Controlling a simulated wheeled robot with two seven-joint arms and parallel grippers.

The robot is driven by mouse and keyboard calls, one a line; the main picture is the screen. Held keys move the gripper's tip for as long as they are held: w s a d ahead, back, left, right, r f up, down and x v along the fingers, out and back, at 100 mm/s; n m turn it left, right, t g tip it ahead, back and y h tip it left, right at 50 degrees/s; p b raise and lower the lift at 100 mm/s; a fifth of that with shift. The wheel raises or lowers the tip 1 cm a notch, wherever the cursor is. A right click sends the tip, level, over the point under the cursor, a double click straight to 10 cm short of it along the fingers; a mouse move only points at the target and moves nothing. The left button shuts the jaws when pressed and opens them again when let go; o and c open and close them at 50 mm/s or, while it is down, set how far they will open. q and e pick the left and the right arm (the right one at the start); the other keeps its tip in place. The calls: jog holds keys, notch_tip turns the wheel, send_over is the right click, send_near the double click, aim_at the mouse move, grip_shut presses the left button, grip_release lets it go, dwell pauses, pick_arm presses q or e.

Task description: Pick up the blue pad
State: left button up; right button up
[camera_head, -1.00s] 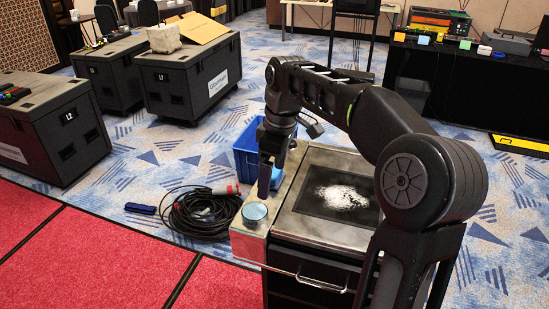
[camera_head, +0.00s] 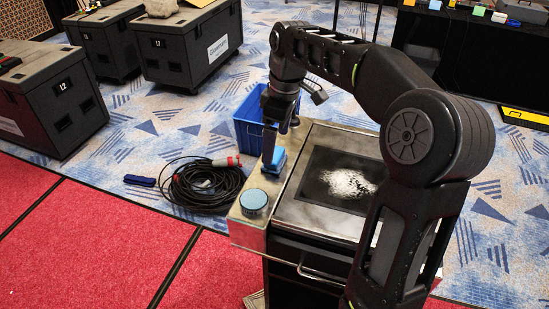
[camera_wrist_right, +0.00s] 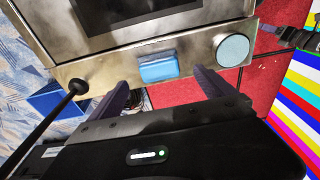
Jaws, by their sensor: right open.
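The blue pad (camera_head: 276,162) is a small block on the metal top of a cart (camera_head: 283,211), near its left side. It also shows in the right wrist view (camera_wrist_right: 158,67), lying close to the cart's edge. My right gripper (camera_head: 269,150) points down at the pad and partly covers it in the head view. In the right wrist view its two fingers (camera_wrist_right: 160,84) are apart, one on each side of the pad in the picture, with nothing between them gripped. Whether the fingertips reach down beside the pad I cannot tell. My left gripper is out of view.
A round light-blue disc (camera_head: 254,200) lies on the cart top in front of the pad. A dark panel with white powder (camera_head: 350,184) fills the cart's middle. A blue crate (camera_head: 247,118) stands behind, and coiled black cable (camera_head: 200,188) lies on the floor to the left.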

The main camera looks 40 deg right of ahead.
aim_at(275, 153)
jog(key=shift+f+p, duration=0.3)
jog(key=shift+f, duration=0.25)
jog(key=f, duration=0.2)
jog(key=f+p, duration=0.1)
jog(key=f, duration=0.1)
jog(key=shift+w+a+f, duration=0.1)
jog(key=shift+w, duration=0.15)
jog(key=c, duration=1.4)
jog(key=shift+c, duration=0.2)
